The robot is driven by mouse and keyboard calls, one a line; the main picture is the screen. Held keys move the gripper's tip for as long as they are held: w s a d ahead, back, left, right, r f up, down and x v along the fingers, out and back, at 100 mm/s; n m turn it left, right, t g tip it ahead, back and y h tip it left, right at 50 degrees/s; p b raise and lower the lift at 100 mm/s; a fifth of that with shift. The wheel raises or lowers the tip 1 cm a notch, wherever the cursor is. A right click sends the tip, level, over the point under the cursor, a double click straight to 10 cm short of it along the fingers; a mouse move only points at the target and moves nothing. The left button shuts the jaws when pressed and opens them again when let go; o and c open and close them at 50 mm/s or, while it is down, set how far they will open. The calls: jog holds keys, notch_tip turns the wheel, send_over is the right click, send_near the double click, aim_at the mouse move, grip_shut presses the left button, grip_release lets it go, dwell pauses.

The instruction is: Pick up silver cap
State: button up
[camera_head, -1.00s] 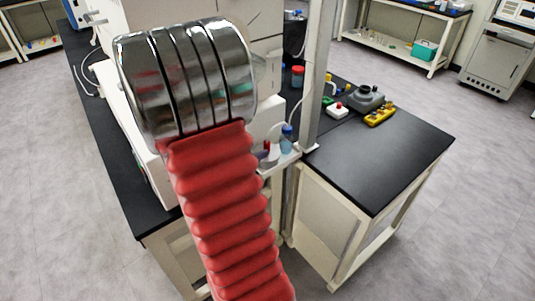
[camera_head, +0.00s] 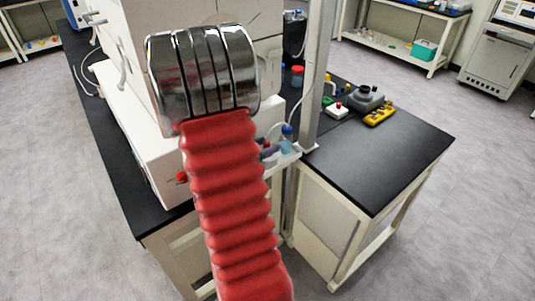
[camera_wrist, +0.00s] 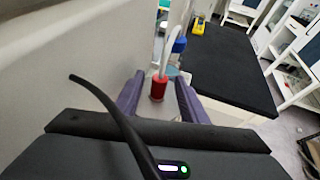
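I cannot make out a silver cap in either view. In the wrist view, my gripper (camera_wrist: 160,84) is open, with its two purple fingers apart. A small red cylinder (camera_wrist: 158,88) shows between the fingers, and no contact with either finger can be seen. In the head view, my red and chrome arm hides most of the gripper and the area around it.
A blue-capped bottle (camera_head: 287,136) with a bent white tube stands close behind the gripper. A white machine (camera_head: 140,135) is on the left. The black bench (camera_head: 385,160) at right is mostly clear, with a yellow rack (camera_head: 379,115) at its back.

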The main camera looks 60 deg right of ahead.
jog(key=shift+s+d+f, duration=0.15)
jog(key=shift+d+f, duration=0.1)
jog(key=shift+d, duration=0.25)
grip_shut()
dwell(0.4)
